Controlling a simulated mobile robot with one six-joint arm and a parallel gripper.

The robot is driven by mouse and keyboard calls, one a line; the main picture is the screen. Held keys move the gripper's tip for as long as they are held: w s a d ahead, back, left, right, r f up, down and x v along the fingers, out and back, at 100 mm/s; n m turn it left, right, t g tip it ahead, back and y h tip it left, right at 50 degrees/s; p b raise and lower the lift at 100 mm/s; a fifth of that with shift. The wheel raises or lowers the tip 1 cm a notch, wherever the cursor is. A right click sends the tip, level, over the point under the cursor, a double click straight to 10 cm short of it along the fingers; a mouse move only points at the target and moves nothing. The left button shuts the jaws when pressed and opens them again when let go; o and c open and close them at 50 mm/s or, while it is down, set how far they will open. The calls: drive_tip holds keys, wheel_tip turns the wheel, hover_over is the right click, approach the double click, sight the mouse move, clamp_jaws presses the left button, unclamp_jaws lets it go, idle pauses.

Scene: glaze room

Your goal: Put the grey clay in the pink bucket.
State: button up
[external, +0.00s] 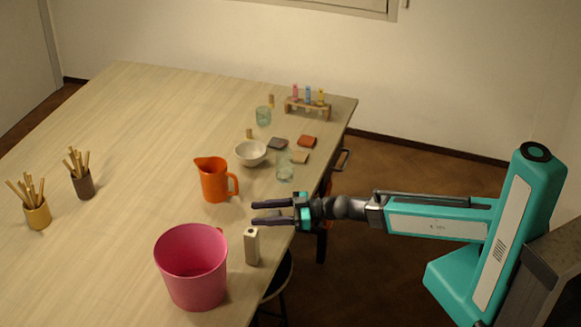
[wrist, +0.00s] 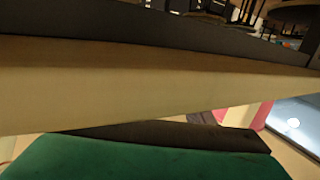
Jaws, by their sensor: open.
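The grey clay (external: 278,142) looks like a small dark grey slab lying flat on the table, beside the white bowl. The pink bucket (external: 191,268) stands upright near the table's front edge; no contents show in the part of its inside that I see. My gripper (external: 254,212) is open and empty at the table's right edge, right of the orange jug. It is above and to the right of the bucket in the picture, well short of the clay. The wrist view shows mostly a table edge and dark and teal parts of mine; the clay is not visible there.
An orange jug (external: 213,180), a cream upright block (external: 251,246) and a glass (external: 285,170) stand near my gripper. A white bowl (external: 250,154), red slab (external: 307,141) and tan slab (external: 300,157) are around the clay. A tube rack (external: 308,108) stands behind.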

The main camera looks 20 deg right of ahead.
sight(278, 211)
drive_tip(key=shift+f, duration=0.1)
drive_tip(key=shift+b+v, duration=0.35)
drive_tip(key=shift+v, duration=1.05)
drive_tip(key=d+p, duration=0.1)
drive_tip(key=p, duration=0.2)
drive_tip(key=shift+s+d+r, duration=0.3)
drive_tip(key=shift+s+d, duration=0.05)
drive_tip(key=shift+d, duration=0.05)
drive_tip(key=p+v, duration=0.1)
drive_tip(key=p, duration=0.2)
drive_tip(key=shift+s+d, duration=0.1)
drive_tip(key=shift+d, duration=0.25)
drive_tip(key=shift+s+d+p, duration=0.15)
drive_tip(key=shift+d+p, duration=0.2)
drive_tip(key=shift+p, duration=0.4)
drive_tip(key=shift+d+f, duration=0.1)
drive_tip(key=shift+f, duration=0.05)
drive_tip(key=shift+f+b, duration=0.1)
drive_tip(key=shift+b, duration=0.35)
